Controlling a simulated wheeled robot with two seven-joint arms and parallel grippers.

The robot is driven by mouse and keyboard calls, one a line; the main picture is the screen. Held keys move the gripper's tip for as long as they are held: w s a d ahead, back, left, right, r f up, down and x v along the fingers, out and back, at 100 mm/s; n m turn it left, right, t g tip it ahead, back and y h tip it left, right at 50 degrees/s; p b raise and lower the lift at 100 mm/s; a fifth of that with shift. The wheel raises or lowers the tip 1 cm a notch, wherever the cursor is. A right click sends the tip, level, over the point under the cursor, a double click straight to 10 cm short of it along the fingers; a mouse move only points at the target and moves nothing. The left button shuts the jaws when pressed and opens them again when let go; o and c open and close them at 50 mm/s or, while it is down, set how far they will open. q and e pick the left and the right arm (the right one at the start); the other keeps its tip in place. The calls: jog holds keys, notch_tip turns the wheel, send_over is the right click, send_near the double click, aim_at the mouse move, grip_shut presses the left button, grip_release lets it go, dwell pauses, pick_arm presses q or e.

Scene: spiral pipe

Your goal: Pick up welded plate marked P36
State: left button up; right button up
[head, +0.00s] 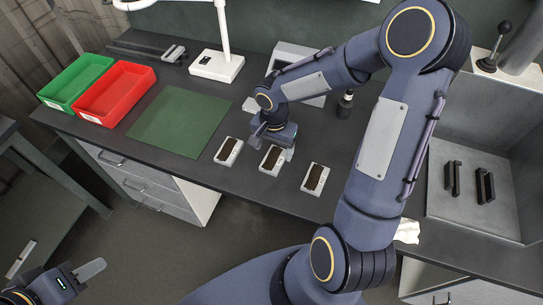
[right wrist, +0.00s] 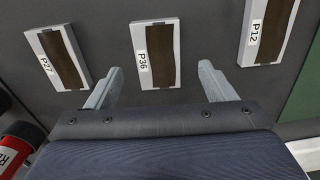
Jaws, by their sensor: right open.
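The plate marked P36 (right wrist: 160,54) is a light grey plate with a dark brown strip and a white label. It lies flat on the dark bench, in the middle of a row of three. It also shows in the head view (head: 267,168), partly covered by my right gripper (head: 272,143). In the right wrist view my right gripper (right wrist: 160,82) is open and empty, its fingertips apart on either side of P36's near end. Whether they touch it cannot be told. My left gripper (head: 88,270) is at the lower left, away from the bench, with one finger clearly visible.
Plate P12 (right wrist: 267,32) and plate P27 (right wrist: 57,57) lie on either side of P36. A green mat (head: 178,121), a red bin (head: 115,93) and a green bin (head: 76,80) are to the left. A lamp base (head: 217,66) stands behind.

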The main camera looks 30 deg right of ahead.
aim_at(274, 159)
jog(key=shift+s+f, duration=0.1)
jog(key=shift+f, duration=1.75)
jog(key=c, duration=1.4)
jog(key=shift+r, duration=0.1)
jog(key=shift+c, duration=0.7)
jog(key=shift+r, duration=0.1)
